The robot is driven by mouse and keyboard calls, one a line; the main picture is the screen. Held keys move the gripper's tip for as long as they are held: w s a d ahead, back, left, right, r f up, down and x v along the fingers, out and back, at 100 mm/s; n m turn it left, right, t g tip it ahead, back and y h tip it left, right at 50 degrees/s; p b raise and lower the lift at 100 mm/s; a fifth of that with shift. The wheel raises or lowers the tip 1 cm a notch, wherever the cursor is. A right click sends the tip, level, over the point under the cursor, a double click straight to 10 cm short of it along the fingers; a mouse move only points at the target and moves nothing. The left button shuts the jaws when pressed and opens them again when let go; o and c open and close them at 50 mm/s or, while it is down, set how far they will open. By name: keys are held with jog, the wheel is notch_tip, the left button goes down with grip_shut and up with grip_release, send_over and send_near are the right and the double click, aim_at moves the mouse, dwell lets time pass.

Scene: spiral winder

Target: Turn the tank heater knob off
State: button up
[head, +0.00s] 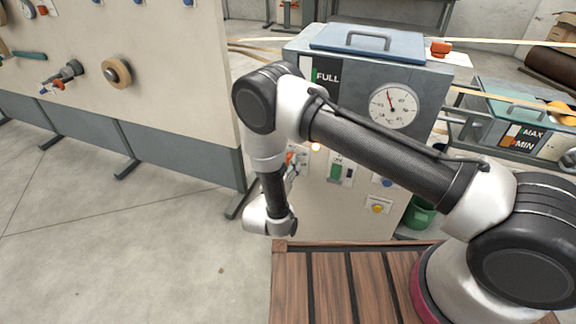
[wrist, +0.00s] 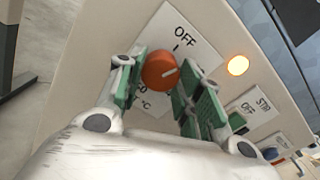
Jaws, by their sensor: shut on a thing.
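The tank heater knob (wrist: 160,70) is round and orange-red, on a white plate (wrist: 198,46) of the tank's front panel. The plate reads OFF at its top, with a short dark mark under the word, and °C lower down, partly covered. My gripper (wrist: 157,82) has its green-padded fingers on both sides of the knob and is shut on it. The knob's pointer direction is not clear. In the head view my gripper (head: 293,172) is small and reaches the panel, with the knob (head: 290,158) partly hidden.
A lit orange lamp (wrist: 238,65) and a green STIR switch (wrist: 236,120) sit right of the knob. The tank has a temperature dial (head: 393,105) and blue lid (head: 368,41). A tool board (head: 150,60) stands left. Wooden slats (head: 310,285) lie below.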

jog(key=shift+n, duration=2.2)
jog(key=o, duration=1)
jog(key=shift+o, duration=0.2)
jog(key=shift+s, duration=0.15)
jog(key=v, duration=1.1)
jog(key=shift+s+a, duration=0.15)
jog(key=shift+s, duration=0.25)
jog(key=shift+a, duration=0.1)
